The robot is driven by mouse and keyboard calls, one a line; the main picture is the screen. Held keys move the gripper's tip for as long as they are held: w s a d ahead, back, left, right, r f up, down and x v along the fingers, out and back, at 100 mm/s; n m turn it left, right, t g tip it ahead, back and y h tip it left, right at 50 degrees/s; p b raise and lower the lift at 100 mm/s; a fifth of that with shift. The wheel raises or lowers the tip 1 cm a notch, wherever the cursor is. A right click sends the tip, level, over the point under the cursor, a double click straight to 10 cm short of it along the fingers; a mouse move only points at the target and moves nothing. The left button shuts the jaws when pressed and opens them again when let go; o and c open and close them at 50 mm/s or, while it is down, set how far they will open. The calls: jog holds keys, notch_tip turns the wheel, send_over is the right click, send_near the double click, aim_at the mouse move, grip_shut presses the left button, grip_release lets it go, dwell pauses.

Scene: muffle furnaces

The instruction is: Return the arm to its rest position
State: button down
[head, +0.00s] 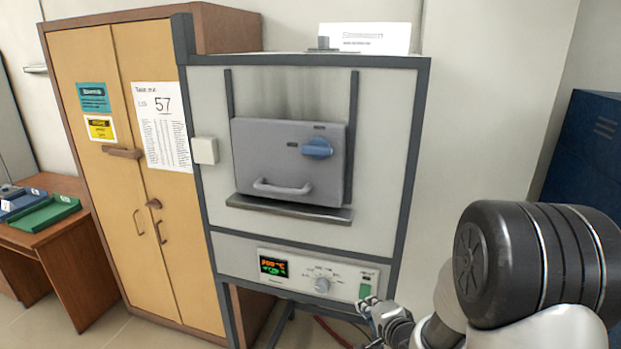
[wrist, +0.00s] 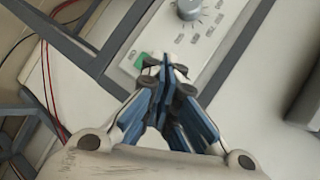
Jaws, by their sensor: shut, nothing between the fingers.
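My gripper (head: 377,312) is at the lower right of the head view, in front of the lower right of the furnace's control panel. In the wrist view my gripper (wrist: 165,68) has its blue-sided fingers drawn together at the tips, with nothing between them. The tips overlap the panel (wrist: 205,45) close to a green switch (wrist: 142,62); I cannot tell whether they touch it. The muffle furnace (head: 390,180) stands in the middle of the head view with its grey door (head: 275,165) shut. Its display (head: 273,266) is lit. The green switch (head: 365,291) shows just above the gripper.
A wooden cabinet (head: 180,240) stands left of the furnace. A desk (head: 75,225) with blue and green trays is at the far left. A dark blue cabinet (head: 590,150) is at the right. Red cables (wrist: 50,90) hang beside the furnace frame.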

jog(key=s+d+r+n+g+h+b, duration=0.1)
jog(key=s+d+r+n+g+h, duration=0.2)
jog(key=s+r, duration=0.35)
jog(key=s+a+r+n+g+b, duration=0.1)
jog(key=s+n, duration=0.4)
jog(key=s, duration=0.8)
jog(key=s+a+r+n+g+b, duration=0.2)
jog(key=s+n, duration=0.3)
jog(key=s, duration=0.9)
jog(key=shift+s+a+r+g, duration=0.3)
jog(key=shift+a+r+g, duration=0.25)
jog(key=shift+r+g, duration=0.2)
